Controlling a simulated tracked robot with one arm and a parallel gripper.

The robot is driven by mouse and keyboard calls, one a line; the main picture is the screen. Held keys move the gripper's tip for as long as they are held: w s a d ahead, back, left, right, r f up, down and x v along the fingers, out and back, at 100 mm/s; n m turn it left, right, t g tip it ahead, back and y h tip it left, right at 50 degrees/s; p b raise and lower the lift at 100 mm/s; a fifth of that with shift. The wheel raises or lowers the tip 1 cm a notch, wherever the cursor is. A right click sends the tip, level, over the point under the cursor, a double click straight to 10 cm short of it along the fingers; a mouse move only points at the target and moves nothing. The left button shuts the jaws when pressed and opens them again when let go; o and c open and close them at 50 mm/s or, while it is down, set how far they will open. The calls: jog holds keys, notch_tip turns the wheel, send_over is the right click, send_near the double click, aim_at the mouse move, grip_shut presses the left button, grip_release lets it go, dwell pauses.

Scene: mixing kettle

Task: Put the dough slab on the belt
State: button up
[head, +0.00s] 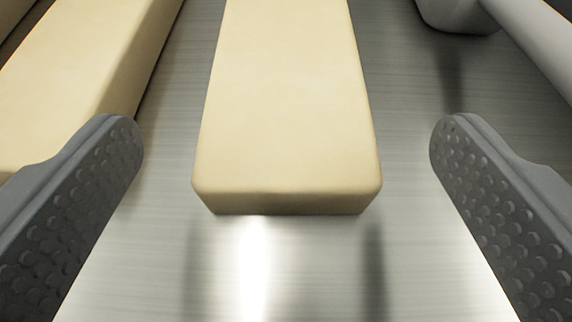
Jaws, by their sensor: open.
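A pale yellow dough slab (285,110) lies on a brushed metal surface in the middle of the head view. Its near end faces me and its far end runs out of the top of the picture. My gripper (287,150) is open, with one grey studded finger on each side of the slab's near end. Neither finger touches this slab; there is a clear gap on both sides. A second dough slab (85,60) lies to the left, partly behind the left finger. I cannot see the belt as a separate thing.
The shiny metal surface (290,270) is bare in front of the middle slab and to its right. A grey rounded part with a bar (535,40) stands at the top right. Another pale edge shows at the far top left corner.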

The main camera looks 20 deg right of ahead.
jog(key=v, duration=0.6)
jog(key=shift+p, duration=0.4)
jog(key=shift+r, duration=0.1)
